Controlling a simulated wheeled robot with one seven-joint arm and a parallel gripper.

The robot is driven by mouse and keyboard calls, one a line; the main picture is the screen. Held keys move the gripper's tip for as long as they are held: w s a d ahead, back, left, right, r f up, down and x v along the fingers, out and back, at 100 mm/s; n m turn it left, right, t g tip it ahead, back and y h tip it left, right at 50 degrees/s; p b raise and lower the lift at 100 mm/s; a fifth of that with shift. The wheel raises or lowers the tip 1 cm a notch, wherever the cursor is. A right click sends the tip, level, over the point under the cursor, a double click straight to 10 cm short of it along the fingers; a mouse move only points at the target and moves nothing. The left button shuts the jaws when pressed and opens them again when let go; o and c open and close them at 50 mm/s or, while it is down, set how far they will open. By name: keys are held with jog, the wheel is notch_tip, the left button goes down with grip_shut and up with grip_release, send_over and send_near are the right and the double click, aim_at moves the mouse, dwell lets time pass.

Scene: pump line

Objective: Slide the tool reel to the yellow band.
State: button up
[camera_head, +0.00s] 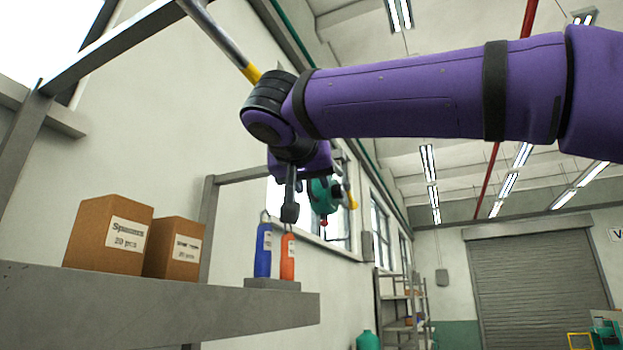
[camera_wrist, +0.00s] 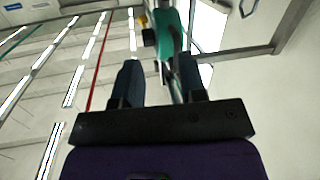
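The tool reel (camera_head: 321,196) is teal and hangs at the overhead rail beyond my arm, with a small red part below it. In the wrist view the teal reel (camera_wrist: 167,35) shows ahead, between and beyond the fingertips, nearer the right finger. My gripper (camera_head: 290,208) points down just left of the reel in the head view. In the wrist view my gripper (camera_wrist: 158,68) has its two dark fingers apart, with a gap between them; I see no grip on the reel. A yellow band (camera_head: 251,73) is on the grey rail, up and left of the reel. My arm hides the rail's middle.
A grey shelf (camera_head: 150,308) at lower left holds two cardboard boxes (camera_head: 110,232). A blue bottle (camera_head: 263,250) and an orange bottle (camera_head: 287,257) stand on a small block below my gripper. A wall with windows runs behind. The right side is open.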

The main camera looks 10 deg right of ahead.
aim_at(309, 192)
jog(key=a+r+m+t, duration=0.1)
jog(key=a+r+m, duration=0.1)
jog(key=a+r, duration=0.15)
jog(key=shift+n, duration=0.3)
jog(key=x, duration=0.6)
jog(key=d+r+x, duration=0.1)
jog(key=x, duration=0.3)
jog(key=shift+s, duration=0.1)
grip_shut()
